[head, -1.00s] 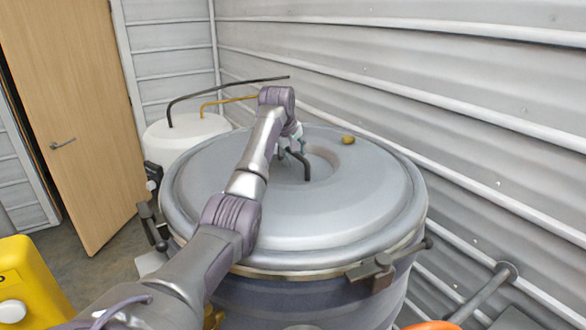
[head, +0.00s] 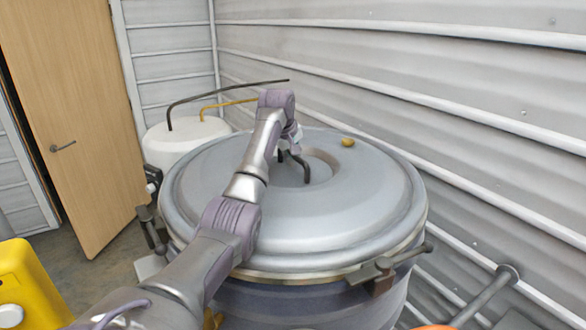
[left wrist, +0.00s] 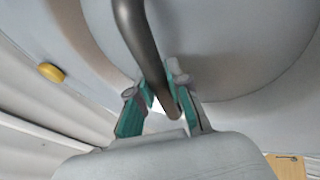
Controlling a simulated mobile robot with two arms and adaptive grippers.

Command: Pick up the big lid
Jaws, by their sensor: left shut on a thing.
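The big lid (head: 330,215) is a round grey disc lying on top of a large drum in the head view. Its dark bent handle (head: 306,172) rises from a round recess near the middle. My left arm reaches across the lid from the lower left. My left gripper is mostly hidden behind its own wrist at the handle in the head view. In the left wrist view my left gripper (left wrist: 160,102) has its teal fingers on either side of the dark handle (left wrist: 138,38), shut on it. The grey lid (left wrist: 230,50) fills much of that view. My right gripper is not in view.
Clamps sit on the drum rim, one at the front right (head: 375,271) and one at the left. A white tank (head: 185,137) with pipes stands behind left. A corrugated wall (head: 450,90) is close behind and right. A yellow object (head: 22,285) is lower left.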

